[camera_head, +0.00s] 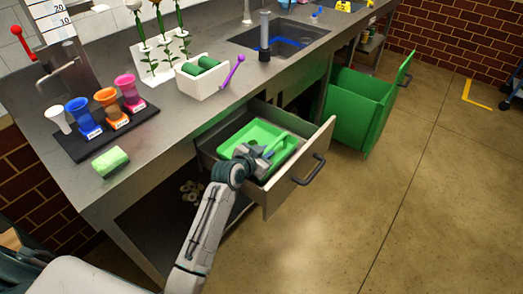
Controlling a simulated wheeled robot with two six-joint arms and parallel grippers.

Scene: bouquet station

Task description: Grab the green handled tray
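The green tray (243,133) lies inside an open drawer (294,185) below the counter. Its back and left rim show, and my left gripper covers part of its front and middle. My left gripper (272,153) reaches into the drawer from the front left and is over or against the tray. The view is too small to tell whether its fingers are apart or closed on the tray, and I cannot make out the handle clearly. My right gripper is not in view.
The drawer front with its dark handle (309,171) stands out over the floor. A green bin (359,108) stands to its right. The counter (180,123) holds coloured cups (107,103), a green sponge (110,162) and a white box (203,82).

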